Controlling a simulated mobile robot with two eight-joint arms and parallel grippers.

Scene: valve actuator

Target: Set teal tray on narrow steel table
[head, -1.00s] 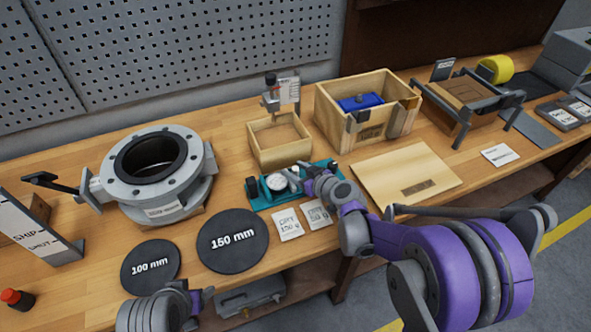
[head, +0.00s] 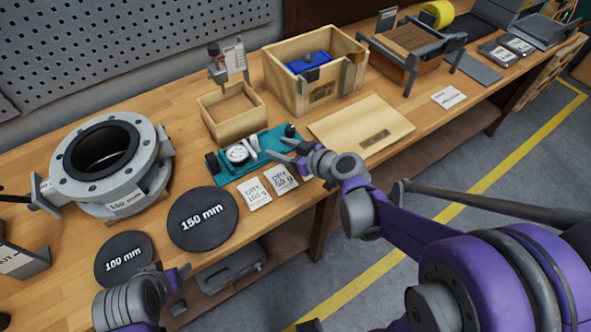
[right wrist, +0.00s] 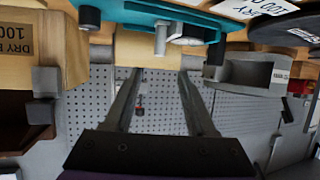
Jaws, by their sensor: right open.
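The teal tray (head: 226,176) lies on the wooden workbench and carries a round white gauge (head: 237,153) and small dark and light parts. My right gripper (head: 277,150) is open and empty, with its fingertips by the tray's right half; I cannot tell whether they touch it. In the right wrist view the two fingers (right wrist: 157,75) are apart with nothing between them, and the tray (right wrist: 165,10) crosses the top edge. My left gripper (head: 178,275) is at the bottom left, its jaws unclear. I cannot make out a narrow steel table.
A small wooden box (head: 240,122) and a larger one with a blue part (head: 310,62) stand behind the tray. Two white cards (head: 255,193) lie in front. Black discs (head: 203,219) and a flanged valve (head: 75,188) are left, a flat wooden panel (head: 340,128) right.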

